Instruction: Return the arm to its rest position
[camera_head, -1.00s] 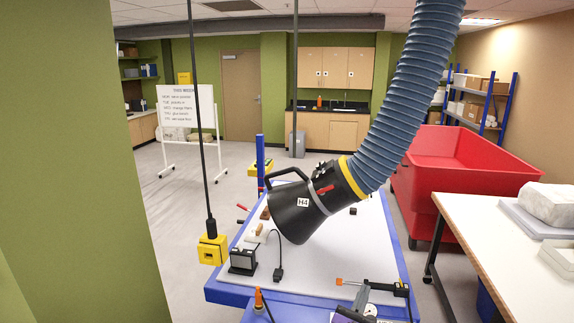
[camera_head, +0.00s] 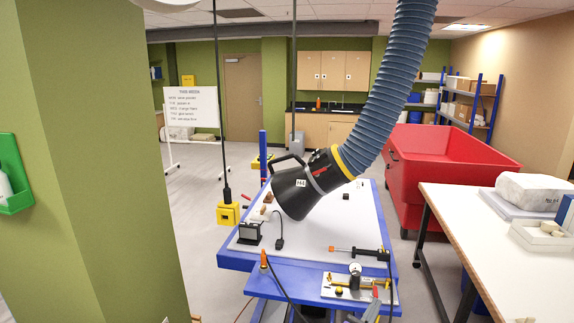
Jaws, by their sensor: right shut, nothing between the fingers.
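My right gripper (camera_head: 374,303) shows at the bottom edge, right of centre, as grey fingers, shut and empty. It is in front of the blue-framed worktable (camera_head: 362,222), beside a metal plate with brass fittings and a round gauge (camera_head: 345,291) at the table's near edge. It seems to overlap the plate's lower right corner in the picture; I cannot tell whether they touch. Most of the right arm is out of frame. My left gripper is not in view.
A black extraction hood (camera_head: 297,194) on a blue hose (camera_head: 388,95) hangs over the worktable. A yellow block (camera_head: 228,214) hangs on a black rod. A white-topped bench (camera_head: 500,240) and red bin (camera_head: 445,165) stand at right. A green wall (camera_head: 110,150) is close at left.

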